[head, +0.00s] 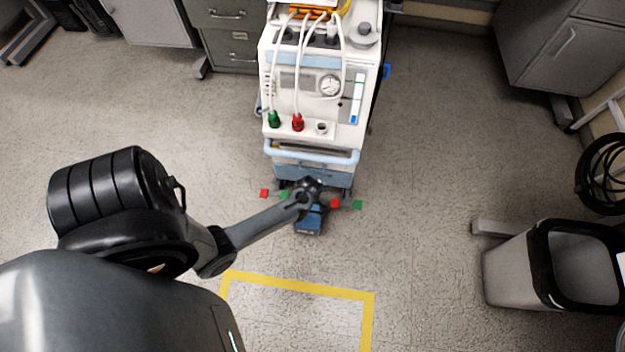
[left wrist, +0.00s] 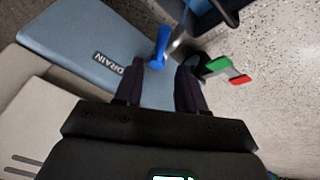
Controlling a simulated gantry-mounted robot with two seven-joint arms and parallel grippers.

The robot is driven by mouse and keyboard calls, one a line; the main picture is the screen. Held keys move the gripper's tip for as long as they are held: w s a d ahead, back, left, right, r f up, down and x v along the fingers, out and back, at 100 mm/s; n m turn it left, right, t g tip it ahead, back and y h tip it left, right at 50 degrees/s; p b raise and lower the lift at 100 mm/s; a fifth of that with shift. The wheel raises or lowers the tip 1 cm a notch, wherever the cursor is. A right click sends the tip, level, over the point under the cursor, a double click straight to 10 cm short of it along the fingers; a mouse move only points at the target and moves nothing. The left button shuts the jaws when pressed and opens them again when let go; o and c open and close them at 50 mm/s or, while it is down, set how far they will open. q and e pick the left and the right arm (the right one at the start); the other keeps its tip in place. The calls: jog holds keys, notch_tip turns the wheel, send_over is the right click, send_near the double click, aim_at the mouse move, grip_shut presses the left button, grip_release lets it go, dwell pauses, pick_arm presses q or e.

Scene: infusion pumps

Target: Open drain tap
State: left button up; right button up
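The drain tap has a blue lever (left wrist: 159,46) on a metal stem, beside a blue-grey panel marked DRAIN (left wrist: 98,62) in the left wrist view. My left gripper (left wrist: 163,68) is open, with two dark fingers spread apart. The blue lever lies at the fingertips, close to the left finger; I cannot tell whether they touch. In the head view my left gripper (head: 312,188) is low at the front of the white machine (head: 310,95) and hides the tap. My right gripper is not in view.
Red (head: 264,193) and green (head: 357,205) markers flank the machine's base. A blue piece (head: 309,219) sits low in front. A yellow floor outline (head: 300,287) lies nearer me. A grey bin (head: 515,267) stands at right. Floor between bin and machine is clear.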

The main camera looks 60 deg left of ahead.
pick_arm(q)
jog(key=b+x, duration=0.1)
jog(key=x, duration=0.2)
jog(key=shift+d+f+b, duration=0.15)
jog(key=shift+b, duration=0.2)
jog(key=shift+w+a+f, duration=0.1)
jog(key=shift+a+f, duration=0.1)
jog(key=shift+f, duration=0.05)
jog(key=shift+c, duration=0.5)
grip_shut()
